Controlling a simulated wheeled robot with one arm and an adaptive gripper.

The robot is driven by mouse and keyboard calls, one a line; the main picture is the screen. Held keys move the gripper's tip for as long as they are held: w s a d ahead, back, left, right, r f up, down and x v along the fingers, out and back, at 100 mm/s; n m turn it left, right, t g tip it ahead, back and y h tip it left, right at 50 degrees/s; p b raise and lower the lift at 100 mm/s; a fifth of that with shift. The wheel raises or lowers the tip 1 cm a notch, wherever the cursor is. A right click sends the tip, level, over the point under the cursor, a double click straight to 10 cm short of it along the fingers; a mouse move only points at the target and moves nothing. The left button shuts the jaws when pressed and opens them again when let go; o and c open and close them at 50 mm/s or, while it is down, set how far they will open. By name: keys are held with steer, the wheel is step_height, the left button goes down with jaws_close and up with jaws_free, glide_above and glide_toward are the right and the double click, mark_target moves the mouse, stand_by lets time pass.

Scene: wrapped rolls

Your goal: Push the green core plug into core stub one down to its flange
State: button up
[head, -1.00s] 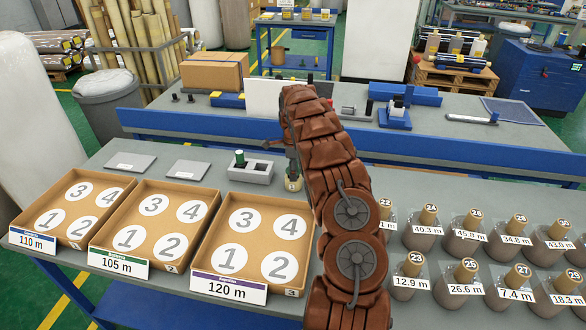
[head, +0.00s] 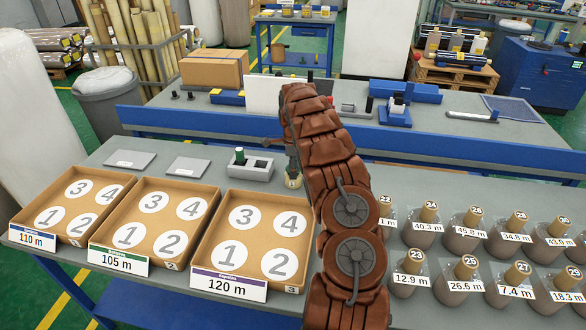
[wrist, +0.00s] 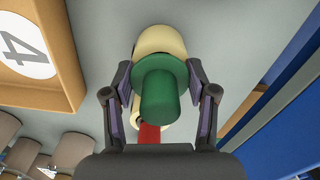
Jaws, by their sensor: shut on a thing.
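The green core plug (wrist: 160,92), with a wide round flange and a narrower knob, is between my gripper's two fingers (wrist: 160,98) in the wrist view. My gripper is shut on it. A cream stub (wrist: 165,38) lies directly behind the flange and is partly covered by it. I cannot tell how far the plug is in, or whether the flange touches the rim. In the head view my gripper (head: 291,165) is mostly hidden by my arm, just above core stub one (head: 293,182), a small cream piece marked 1 on the table.
A grey holder block (head: 250,171) with another green piece (head: 239,156) stands left of the stub. Three cardboard trays (head: 270,198) are at the left front. Several labelled wrapped rolls (head: 468,228) stand on the right. A blue rail (head: 440,148) runs behind.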

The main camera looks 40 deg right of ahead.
steer(key=shift+r, duration=3.25)
steer(key=w+a+r+n, duration=0.1)
steer(key=w+a+n, duration=0.1)
steer(key=a+n, duration=0.75)
steer(key=w+a+n, duration=0.3)
steer(key=a+n, duration=0.1)
steer(key=a, duration=1)
steer(key=s+a+n, duration=0.2)
steer(key=a+n, duration=0.2)
steer(key=a, duration=0.2)
steer(key=s+a+n, duration=0.2)
steer(key=a+n, duration=0.2)
steer(key=a, duration=0.3)
steer(key=s+a+n, duration=0.2)
steer(key=a+n, duration=0.3)
steer(key=a, duration=0.2)
steer(key=shift+s+f, duration=0.1)
steer(key=shift+s, duration=0.05)
steer(key=shift+s+a, duration=0.15)
steer(key=shift+a, duration=0.1)
